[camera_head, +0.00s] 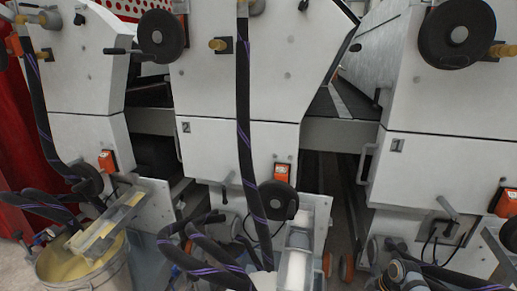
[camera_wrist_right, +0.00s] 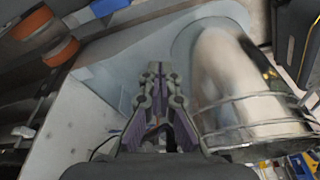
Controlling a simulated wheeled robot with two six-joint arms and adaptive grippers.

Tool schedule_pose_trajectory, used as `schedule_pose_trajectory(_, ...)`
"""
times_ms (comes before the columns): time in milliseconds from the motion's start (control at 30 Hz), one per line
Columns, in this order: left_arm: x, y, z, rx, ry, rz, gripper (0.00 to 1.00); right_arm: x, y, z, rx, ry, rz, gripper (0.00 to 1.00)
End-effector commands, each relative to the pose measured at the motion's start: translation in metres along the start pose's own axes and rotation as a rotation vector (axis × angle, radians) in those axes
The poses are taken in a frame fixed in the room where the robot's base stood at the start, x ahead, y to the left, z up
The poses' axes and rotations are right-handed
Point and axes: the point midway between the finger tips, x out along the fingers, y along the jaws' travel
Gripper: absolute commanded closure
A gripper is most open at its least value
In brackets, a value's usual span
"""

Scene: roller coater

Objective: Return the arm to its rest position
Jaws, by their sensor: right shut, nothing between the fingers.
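My right gripper (camera_wrist_right: 156,68) shows in the right wrist view, with its two fingers together and nothing between them. It points at a pale grey panel, apart from any object that I can make out. A shiny metal elbow pipe (camera_wrist_right: 225,80) lies just to the right of its fingers. In the head view I cannot make out either gripper. A dark jointed part at the lower right edge is only partly visible, and I cannot tell whether it belongs to my arm.
White roller coater housings (camera_head: 235,150) stand ahead, with black handwheels (camera_head: 162,36) and orange switches (camera_head: 282,172). A metal bucket (camera_head: 85,275) stands at lower left. Dark striped hoses (camera_head: 245,130) hang in front. In the wrist view, orange-rimmed wheels (camera_wrist_right: 61,51) lie at upper left.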

Motion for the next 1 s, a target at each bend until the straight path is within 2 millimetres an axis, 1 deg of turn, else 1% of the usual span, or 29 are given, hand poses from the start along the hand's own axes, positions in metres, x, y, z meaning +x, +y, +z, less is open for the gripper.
schedule_pose_trajectory(33, 0.000, 0.000, 0.000, 0.000, 0.000, 0.000, 0.60, 0.028, -0.041, -0.002, 0.042, -0.017, -0.008, 1.00)
schedule_pose_trajectory(67, 0.000, 0.000, 0.000, 0.000, 0.000, 0.000, 0.60, 0.039, -0.063, -0.004, 0.081, -0.024, 0.000, 1.00)
schedule_pose_trajectory(100, 0.000, 0.000, 0.000, 0.000, 0.000, 0.000, 0.60, 0.050, -0.090, -0.006, 0.134, -0.028, 0.014, 1.00)
schedule_pose_trajectory(133, 0.000, 0.000, 0.000, 0.000, 0.000, 0.000, 0.60, 0.056, -0.109, -0.007, 0.176, -0.028, 0.024, 1.00)
schedule_pose_trajectory(200, 0.000, 0.000, 0.000, 0.000, 0.000, 0.000, 0.60, 0.063, -0.144, -0.009, 0.265, -0.022, 0.049, 1.00)
schedule_pose_trajectory(300, 0.000, 0.000, 0.000, 0.000, 0.000, 0.000, 0.60, 0.063, -0.182, -0.010, 0.380, -0.004, 0.079, 1.00)
schedule_pose_trajectory(400, 0.000, 0.000, 0.000, 0.000, 0.000, 0.000, 0.60, 0.058, -0.212, -0.010, 0.487, 0.016, 0.105, 1.00)
schedule_pose_trajectory(500, 0.000, 0.000, 0.000, 0.000, 0.000, 0.000, 0.60, 0.049, -0.235, -0.009, 0.589, 0.038, 0.130, 1.00)
schedule_pose_trajectory(600, 0.000, 0.000, 0.000, 0.000, 0.000, 0.000, 0.60, 0.037, -0.253, -0.007, 0.683, 0.058, 0.156, 1.00)
schedule_pose_trajectory(767, 0.000, 0.000, 0.000, 0.000, 0.000, 0.000, 0.60, 0.017, -0.274, -0.003, 0.826, 0.090, 0.195, 1.00)
schedule_pose_trajectory(800, -0.001, 0.000, 0.000, -0.001, -0.001, -0.001, 0.60, 0.011, -0.277, -0.002, 0.855, 0.094, 0.205, 1.00)
schedule_pose_trajectory(833, -0.003, -0.001, -0.001, -0.003, -0.006, -0.004, 0.60, 0.010, -0.274, -0.002, 0.851, 0.087, 0.207, 1.00)
schedule_pose_trajectory(1000, 0.006, -0.009, 0.004, -0.013, -0.026, -0.022, 0.60, 0.020, -0.270, 0.007, 0.860, 0.062, 0.213, 1.00)
